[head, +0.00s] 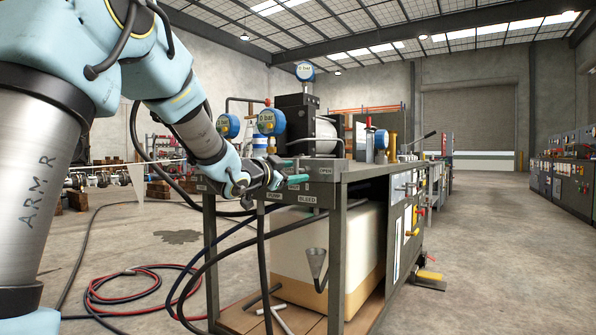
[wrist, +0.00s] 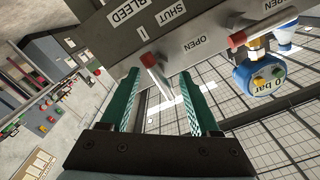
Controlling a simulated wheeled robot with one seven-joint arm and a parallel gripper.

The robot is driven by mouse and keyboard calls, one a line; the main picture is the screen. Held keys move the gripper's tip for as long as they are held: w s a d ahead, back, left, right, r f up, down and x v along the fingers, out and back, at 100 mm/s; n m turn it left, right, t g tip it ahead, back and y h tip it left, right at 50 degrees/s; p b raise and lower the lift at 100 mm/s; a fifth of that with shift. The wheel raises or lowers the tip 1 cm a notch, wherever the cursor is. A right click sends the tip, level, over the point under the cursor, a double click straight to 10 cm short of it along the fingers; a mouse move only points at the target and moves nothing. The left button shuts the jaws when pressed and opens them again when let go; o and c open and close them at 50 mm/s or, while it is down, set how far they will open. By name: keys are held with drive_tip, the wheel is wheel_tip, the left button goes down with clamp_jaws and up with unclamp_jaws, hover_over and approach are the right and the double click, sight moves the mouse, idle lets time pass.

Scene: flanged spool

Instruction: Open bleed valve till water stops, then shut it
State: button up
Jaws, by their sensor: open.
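My gripper (head: 296,171) is at the front edge of the bench, above the BLEED label (head: 307,199). In the wrist view my gripper (wrist: 160,103) is open, with its two green fingers apart. A thin lever with a red part (wrist: 150,61) shows between the fingers, beside a panel lettered BLEED, SHUT and OPEN. I cannot tell whether either finger touches it. A funnel (head: 317,262) hangs under the bench top; I can make out no water stream at it. The blue gauge (head: 268,121) on the bench reads 0 bar.
A second red handle (wrist: 238,40) and a blue gauge (wrist: 258,78) lie to the right in the wrist view. The bench (head: 338,255) carries a black pump unit and more gauges. A large pale tank (head: 300,240) sits below. Hoses (head: 130,285) lie on the floor at left.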

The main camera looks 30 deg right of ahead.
drive_tip(key=p+v, duration=0.1)
drive_tip(key=v, duration=0.7)
drive_tip(key=w+a+f+n+y, duration=0.1)
drive_tip(key=a+f+n+y, duration=0.5)
drive_tip(key=a+f, duration=0.45)
drive_tip(key=w+a+f+n+y, duration=0.2)
drive_tip(key=a+f+n+y, duration=0.5)
drive_tip(key=a, duration=0.6)
drive_tip(key=s+a+f+n+g+y, duration=0.1)
drive_tip(key=s+a+f+n+g, duration=0.25)
drive_tip(key=s+a+f, duration=0.4)
drive_tip(key=s+a+f+n+g+y, duration=0.2)
drive_tip(key=s+a+f+g, duration=0.25)
drive_tip(key=s, duration=0.65)
wheel_tip(320, 180, up, 37)
drive_tip(key=p, duration=3.6)
drive_tip(key=shift+w+a+t+p, duration=0.3)
drive_tip(key=shift+w+t+p, duration=0.1)
drive_tip(key=shift+w, duration=0.1)
